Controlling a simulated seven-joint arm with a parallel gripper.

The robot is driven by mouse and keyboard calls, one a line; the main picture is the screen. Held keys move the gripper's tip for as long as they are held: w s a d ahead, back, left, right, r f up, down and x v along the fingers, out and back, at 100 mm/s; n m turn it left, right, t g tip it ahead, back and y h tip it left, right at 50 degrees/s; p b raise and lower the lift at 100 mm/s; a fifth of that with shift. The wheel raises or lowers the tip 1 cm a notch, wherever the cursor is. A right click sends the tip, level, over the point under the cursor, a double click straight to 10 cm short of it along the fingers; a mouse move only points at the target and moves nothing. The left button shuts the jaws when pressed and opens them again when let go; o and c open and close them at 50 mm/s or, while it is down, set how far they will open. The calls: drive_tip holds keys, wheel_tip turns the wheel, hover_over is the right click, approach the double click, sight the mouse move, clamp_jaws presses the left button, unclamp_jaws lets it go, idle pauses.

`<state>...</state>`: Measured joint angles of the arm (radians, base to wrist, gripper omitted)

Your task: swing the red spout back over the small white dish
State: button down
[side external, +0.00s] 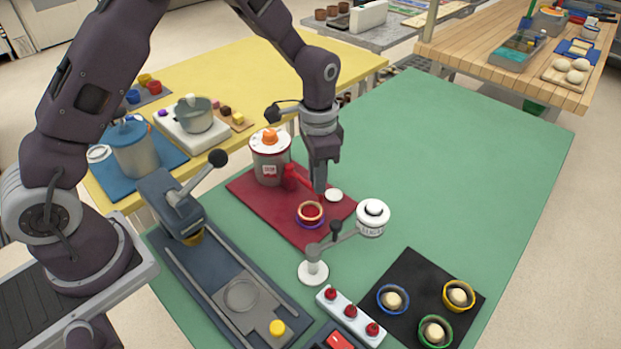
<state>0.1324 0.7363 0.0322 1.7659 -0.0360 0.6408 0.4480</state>
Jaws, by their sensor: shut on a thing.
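The red spout (292,178) sticks out from the lower side of a grey canister (268,170) with a white lid and an orange knob. My gripper (320,190) points down at the spout's outer end, shut on it; the fingers hide that end. The small white dish (334,195) lies on the red mat (272,217), just right of my fingertips. The spout's end appears left of the dish, not clearly over it.
A tan-rimmed bowl with red contents (310,213) stands close in front of my gripper. A grey lever press (175,205) stands left. The green table's right side is clear.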

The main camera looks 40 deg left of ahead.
drive_tip(key=shift+w+a+n, duration=0.25)
drive_tip(key=shift+w+n, duration=1.05)
drive_tip(key=shift+n, duration=0.25)
drive_tip(key=shift+w+a+n, duration=0.2)
drive_tip(key=shift+w+n, duration=1.1)
drive_tip(key=shift+n, duration=0.25)
drive_tip(key=shift+r, duration=0.1)
drive_tip(key=c, duration=1.3)
unclamp_jaws()
drive_tip(key=shift+o, duration=0.2)
wheel_tip(320, 180, up, 7)
